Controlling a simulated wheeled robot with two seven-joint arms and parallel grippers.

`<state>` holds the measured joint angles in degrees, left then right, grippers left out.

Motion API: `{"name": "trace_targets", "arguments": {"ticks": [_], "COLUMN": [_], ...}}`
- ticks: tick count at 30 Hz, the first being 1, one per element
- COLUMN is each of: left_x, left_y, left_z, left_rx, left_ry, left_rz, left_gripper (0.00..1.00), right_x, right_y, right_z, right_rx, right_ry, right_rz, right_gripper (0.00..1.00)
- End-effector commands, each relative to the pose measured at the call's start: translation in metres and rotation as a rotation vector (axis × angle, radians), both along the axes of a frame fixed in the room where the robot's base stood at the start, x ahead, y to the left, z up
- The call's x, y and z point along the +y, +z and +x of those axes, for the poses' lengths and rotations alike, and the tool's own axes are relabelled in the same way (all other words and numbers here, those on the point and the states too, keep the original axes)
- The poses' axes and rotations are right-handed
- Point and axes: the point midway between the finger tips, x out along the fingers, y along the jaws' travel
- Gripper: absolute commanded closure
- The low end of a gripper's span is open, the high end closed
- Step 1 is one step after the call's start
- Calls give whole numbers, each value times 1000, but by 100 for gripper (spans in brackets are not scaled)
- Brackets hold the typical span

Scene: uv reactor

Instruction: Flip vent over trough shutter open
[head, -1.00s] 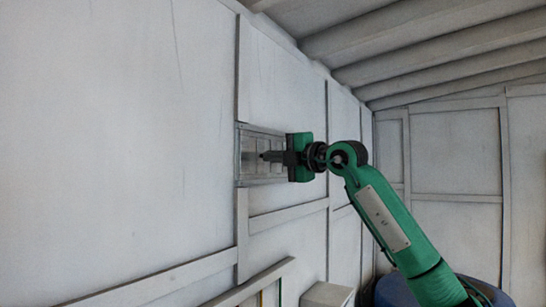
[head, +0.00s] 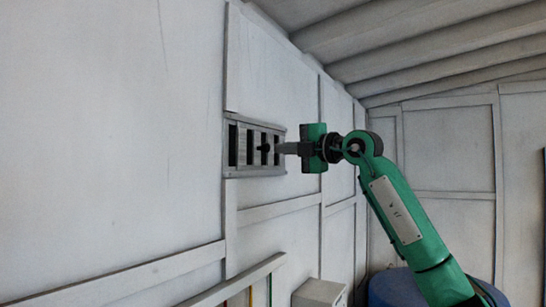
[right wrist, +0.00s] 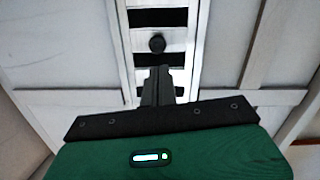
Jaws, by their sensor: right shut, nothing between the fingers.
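The vent (head: 242,150) is a grey metal frame set in the white wall, left of centre in the head view. Dark open gaps show between its light slats. It also shows at the top of the right wrist view (right wrist: 176,32). A small black knob (head: 265,148) sticks out from the slats; the right wrist view shows it (right wrist: 157,43) just beyond my fingertips. My right gripper (head: 281,148) is shut and empty, pointing at the vent from the right. Its tips are close to the knob; a small gap shows in the wrist view. My left gripper is out of view.
A blue barrel (head: 388,290) stands below my right arm. A pale box (head: 320,292) stands near the wall, bottom centre. A sloping rail (head: 235,282) runs along the lower wall.

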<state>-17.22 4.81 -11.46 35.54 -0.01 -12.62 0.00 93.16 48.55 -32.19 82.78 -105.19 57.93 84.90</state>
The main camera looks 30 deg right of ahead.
Motion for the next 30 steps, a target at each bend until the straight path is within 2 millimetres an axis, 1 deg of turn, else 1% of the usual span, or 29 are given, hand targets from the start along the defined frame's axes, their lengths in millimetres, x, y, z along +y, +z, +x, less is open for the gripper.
{"name": "trace_targets", "arguments": {"ticks": [1,3,9,12,18,30], "left_x": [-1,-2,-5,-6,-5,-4], "left_y": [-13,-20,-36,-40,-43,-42], "left_z": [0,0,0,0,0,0], "left_rx": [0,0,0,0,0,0], "left_ry": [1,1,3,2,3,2], "left_rz": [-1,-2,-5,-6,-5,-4], "left_gripper": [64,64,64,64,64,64], "right_x": [-6,-13,-28,-33,-37,-37], "right_y": [-6,-6,-5,-5,-3,-2], "right_z": [-12,-28,-66,-78,-89,-89], "right_rx": [-3,-5,-3,-2,-1,0], "right_ry": [-3,-4,-3,-3,-1,-1], "right_rz": [-2,-2,-2,-2,-3,-3], "right_gripper": [100,100,100,100,100,100]}}
